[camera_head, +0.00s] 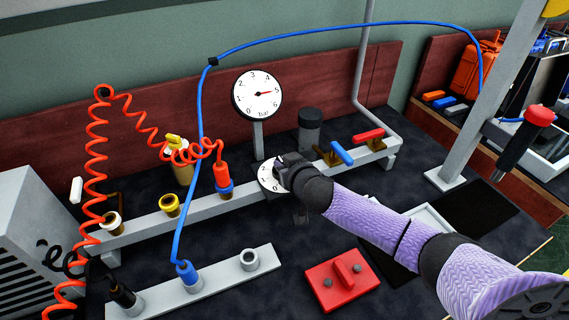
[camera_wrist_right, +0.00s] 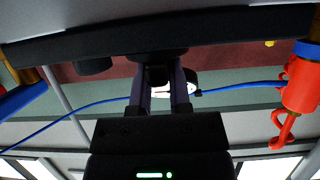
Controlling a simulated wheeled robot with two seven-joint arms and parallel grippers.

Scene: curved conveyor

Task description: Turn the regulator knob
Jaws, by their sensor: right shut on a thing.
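The regulator knob's white numbered dial (camera_head: 268,177) sits on the grey rail in the middle of the head view. My right gripper (camera_head: 284,165) reaches it from the right and covers the knob and part of the dial. In the right wrist view the gripper's two fingers (camera_wrist_right: 160,88) are closed around the dark knob (camera_wrist_right: 158,72), which is mostly hidden between them. My left gripper is not in view.
A dark cylinder (camera_head: 310,128) and valves with blue (camera_head: 341,153) and red (camera_head: 368,135) handles stand right of the dial. A red coiled hose (camera_head: 97,170) and a blue hose (camera_head: 330,29) run across. A red block (camera_head: 342,286) lies in front.

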